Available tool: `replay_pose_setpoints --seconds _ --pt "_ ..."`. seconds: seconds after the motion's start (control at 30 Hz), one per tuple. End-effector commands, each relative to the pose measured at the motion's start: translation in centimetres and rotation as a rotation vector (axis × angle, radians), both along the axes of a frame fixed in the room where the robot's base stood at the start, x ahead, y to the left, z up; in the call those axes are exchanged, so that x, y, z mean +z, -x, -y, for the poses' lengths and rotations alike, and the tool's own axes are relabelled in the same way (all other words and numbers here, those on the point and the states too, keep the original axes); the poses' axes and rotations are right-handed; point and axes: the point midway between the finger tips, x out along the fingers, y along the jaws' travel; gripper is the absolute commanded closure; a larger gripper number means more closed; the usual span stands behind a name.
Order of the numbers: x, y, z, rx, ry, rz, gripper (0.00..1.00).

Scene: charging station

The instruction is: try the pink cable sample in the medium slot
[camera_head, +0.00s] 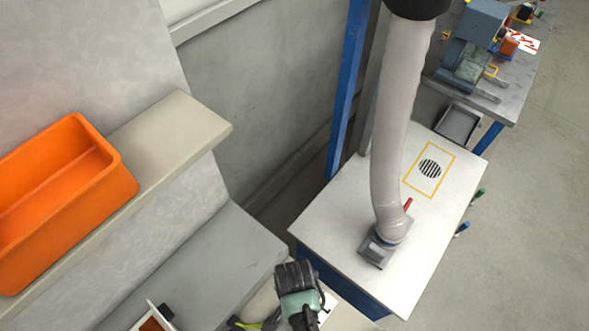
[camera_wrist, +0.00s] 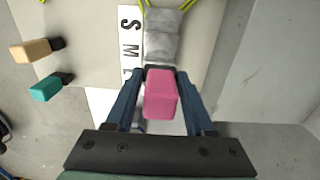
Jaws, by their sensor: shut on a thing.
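My gripper (camera_wrist: 156,76) is shut on the pink cable sample (camera_wrist: 161,95), seen in the wrist view between the two blue fingers. The sample's dark end points away from my palm, toward a grey block-like fixture (camera_wrist: 162,45). Beside the fixture is a white strip (camera_wrist: 130,22) lettered S, M and L, with M near the fixture's near half. The slot openings are not clear, and I cannot tell whether the sample touches the fixture. In the head view my gripper or wrist (camera_head: 298,290) is at the bottom edge; the pink sample is not visible there.
A beige sample (camera_wrist: 33,50) and a teal sample (camera_wrist: 47,89), both with dark ends, lie left in the wrist view. In the head view, an orange bin (camera_head: 105,185) sits on a left ledge. A white table (camera_head: 330,225) under a grey duct (camera_head: 398,120) stands right.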

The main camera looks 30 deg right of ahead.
Motion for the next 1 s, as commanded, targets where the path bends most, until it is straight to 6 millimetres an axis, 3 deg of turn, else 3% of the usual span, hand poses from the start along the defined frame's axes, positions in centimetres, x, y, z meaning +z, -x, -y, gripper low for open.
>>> replay_pose_setpoints --seconds 0.2,0.4,1.0 --pt "-2.6 0.0 0.0 0.0 0.0 0.0 1.0" --pt "-3.9 0.0 0.0 0.0 0.0 0.0 1.0" --pt "-4.0 0.0 0.0 0.0 0.0 0.0 1.0"
